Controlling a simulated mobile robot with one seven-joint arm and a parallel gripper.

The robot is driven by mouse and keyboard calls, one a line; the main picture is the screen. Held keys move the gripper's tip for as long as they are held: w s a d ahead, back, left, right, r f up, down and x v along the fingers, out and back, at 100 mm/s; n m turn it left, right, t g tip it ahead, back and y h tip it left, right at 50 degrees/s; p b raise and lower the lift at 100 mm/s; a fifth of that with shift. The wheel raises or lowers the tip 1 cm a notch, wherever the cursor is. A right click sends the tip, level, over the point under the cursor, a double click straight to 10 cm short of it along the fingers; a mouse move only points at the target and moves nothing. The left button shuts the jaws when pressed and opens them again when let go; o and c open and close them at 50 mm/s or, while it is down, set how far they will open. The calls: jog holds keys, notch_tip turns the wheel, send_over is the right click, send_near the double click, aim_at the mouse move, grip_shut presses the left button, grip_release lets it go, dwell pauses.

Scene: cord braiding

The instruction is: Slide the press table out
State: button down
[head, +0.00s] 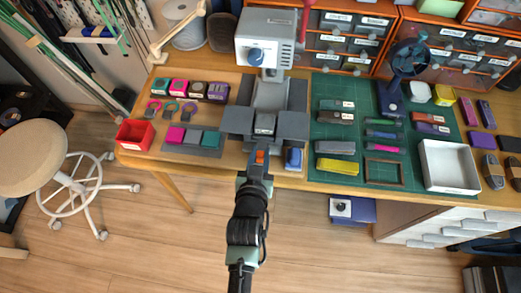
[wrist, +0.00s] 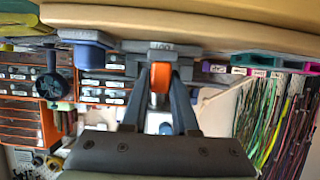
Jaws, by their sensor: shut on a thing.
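The grey press (head: 264,52) with a blue knob stands at the back of the bench. Its dark grey press table (head: 238,122) lies at the press's foot, with a labelled block (head: 265,124) in its middle, near the front edge of the bench. My gripper (head: 259,163) is at that front edge, shut on an orange handle (head: 260,156) in front of the press table. In the wrist view the orange handle (wrist: 160,76) sits between my two dark fingers. The join between handle and table is partly hidden.
A blue item (head: 294,158) stands close to the right of my gripper. Left are a red box (head: 135,134) and coloured blocks (head: 192,137); right is a green mat (head: 350,106) with tools and a white tray (head: 448,166). Open floor lies before the bench, with a stool (head: 62,175) left.

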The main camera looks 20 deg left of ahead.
jog(key=shift+s+f, duration=0.1)
jog(key=c, duration=0.7)
grip_release()
jog(key=v, duration=1.3)
jog(key=shift+p, duration=0.35)
